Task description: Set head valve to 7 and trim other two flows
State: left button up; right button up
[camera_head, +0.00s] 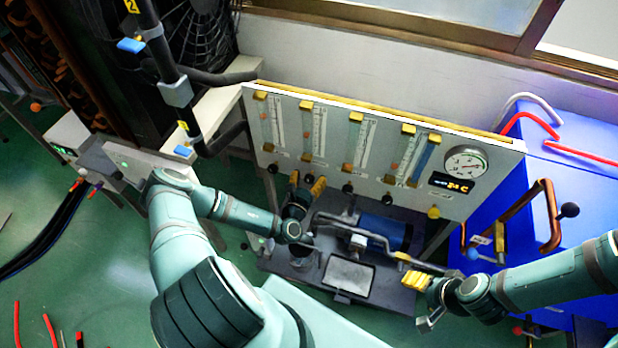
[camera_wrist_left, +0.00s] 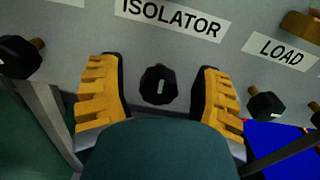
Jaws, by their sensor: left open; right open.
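The grey-white flow panel (camera_head: 335,165) carries several upright flow tubes with black knobs below them. My left gripper (camera_head: 306,183) is at the panel's lower edge, below the second tube from the left. In the left wrist view my open yellow fingers (camera_wrist_left: 160,88) stand on either side of the black ISOLATOR knob (camera_wrist_left: 160,84), with gaps visible on both sides. The LOAD knob (camera_wrist_left: 264,103) is to the right; another black knob (camera_wrist_left: 20,56) is to the left, its label cut off. My right gripper (camera_head: 423,300) is open and empty, low in front of the panel. Float readings are too small to read.
A round gauge (camera_head: 466,163) and small display (camera_head: 452,183) are at the panel's right. Metal pipes (camera_head: 365,232) and a blue cylinder (camera_head: 383,232) lie below on a dark bench (camera_head: 290,268). A blue cabinet (camera_head: 580,190) with pipe handles stands right.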

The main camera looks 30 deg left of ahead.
pick_arm(q)
jog(key=v, duration=1.2)
dwell(0.3)
